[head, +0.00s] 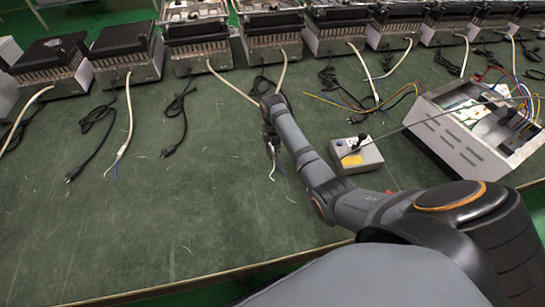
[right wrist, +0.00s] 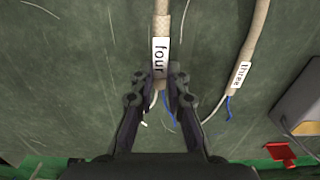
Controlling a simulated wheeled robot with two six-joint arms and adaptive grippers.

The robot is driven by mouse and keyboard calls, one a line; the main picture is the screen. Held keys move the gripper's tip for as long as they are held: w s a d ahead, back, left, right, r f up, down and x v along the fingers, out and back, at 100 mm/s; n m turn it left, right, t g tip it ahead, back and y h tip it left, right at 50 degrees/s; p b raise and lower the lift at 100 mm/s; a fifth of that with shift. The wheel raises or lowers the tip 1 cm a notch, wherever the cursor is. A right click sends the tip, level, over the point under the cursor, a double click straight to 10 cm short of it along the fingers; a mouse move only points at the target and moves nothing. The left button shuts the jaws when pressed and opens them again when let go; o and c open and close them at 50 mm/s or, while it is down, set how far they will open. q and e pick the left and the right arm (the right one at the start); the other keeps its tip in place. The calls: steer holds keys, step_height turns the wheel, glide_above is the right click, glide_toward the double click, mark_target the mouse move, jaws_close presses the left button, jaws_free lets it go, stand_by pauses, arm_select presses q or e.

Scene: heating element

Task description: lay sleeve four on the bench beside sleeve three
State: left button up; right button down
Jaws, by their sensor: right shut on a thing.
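Sleeve four (right wrist: 161,30) is a beige braided sleeve with a white tag reading "four" in the right wrist view. A blue and a white wire stick out of its lower end. My right gripper (right wrist: 160,80) is shut on it just below the tag; the gripper also shows in the head view (head: 271,140), over the bench (head: 225,215). Sleeve three (right wrist: 249,50), tagged "three", lies to the right of sleeve four, apart from it, with blue and white wire ends. In the head view my right arm partly hides this area. My left gripper is not in view.
A grey box with a black knob (head: 357,158) stands right of my gripper, with a small red thing (head: 388,192) near it. An open metal case with wires (head: 465,130) stands farther right. Heater units (head: 130,52) line the back. The front left bench is bare.

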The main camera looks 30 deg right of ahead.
mark_target(273, 153)
steer(key=shift+w+f+b, duration=0.2)
steer(key=shift+f+b, duration=0.1)
steer(key=shift+f, duration=1.4)
steer(key=shift+a+f, duration=0.1)
steer(key=c, duration=1.3)
jaws_free()
steer(key=shift+c, duration=0.2)
step_height(273, 153, up, 12)
steer(key=p, duration=0.1)
steer(key=shift+p, duration=0.3)
steer(key=shift+r, duration=0.25)
